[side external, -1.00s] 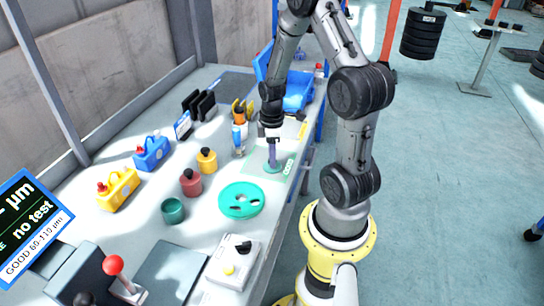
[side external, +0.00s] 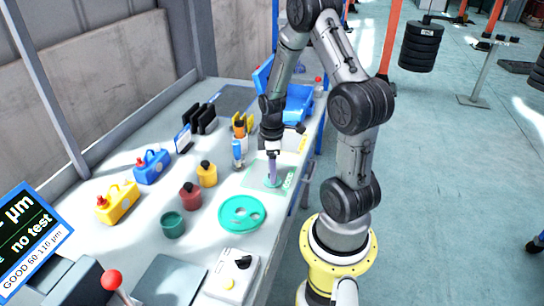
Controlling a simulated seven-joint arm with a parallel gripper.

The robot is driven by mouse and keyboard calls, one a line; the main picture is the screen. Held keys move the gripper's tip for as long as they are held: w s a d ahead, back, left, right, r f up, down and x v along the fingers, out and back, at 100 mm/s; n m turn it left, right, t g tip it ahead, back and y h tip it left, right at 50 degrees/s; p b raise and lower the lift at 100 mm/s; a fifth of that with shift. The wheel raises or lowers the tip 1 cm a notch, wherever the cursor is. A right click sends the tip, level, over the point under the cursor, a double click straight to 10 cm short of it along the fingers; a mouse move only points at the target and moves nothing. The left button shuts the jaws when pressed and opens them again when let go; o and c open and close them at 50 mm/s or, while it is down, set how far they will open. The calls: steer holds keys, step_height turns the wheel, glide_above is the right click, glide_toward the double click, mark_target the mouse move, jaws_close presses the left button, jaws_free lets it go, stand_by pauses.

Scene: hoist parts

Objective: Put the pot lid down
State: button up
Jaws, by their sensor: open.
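A purple upright piece with a teal round base (side external: 272,172), which looks like the pot lid, stands on a pale green marked mat (side external: 255,181) on the bench. My gripper (side external: 271,152) points down right at the top of the purple piece. Its jaws are open, and the fingers are too small to tell whether they still touch it. A teal pot (side external: 173,225) stands open at the left, with no lid on it.
A green disc with holes (side external: 242,214) lies in front of the mat. Red (side external: 190,196) and yellow (side external: 207,175) capped pots stand left of it. An orange-topped bottle (side external: 239,145) is close left of my gripper. A switch box (side external: 232,275) sits at the front.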

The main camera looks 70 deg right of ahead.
step_height(320, 180, up, 11)
steer(key=w+a+r+m+t+h, duration=0.1)
steer(key=a+r+t, duration=0.1)
steer(key=a+r, duration=0.65)
steer(key=s+a+r+m+t, duration=0.1)
steer(key=s+a+r, duration=0.1)
steer(key=a, duration=0.4)
steer(key=s+a+r+m+t+y, duration=0.1)
steer(key=s+a+r+m+t, duration=0.1)
steer(key=s+a, duration=0.3)
steer(key=shift+a+m+t, duration=0.3)
steer(key=shift+a, duration=0.7)
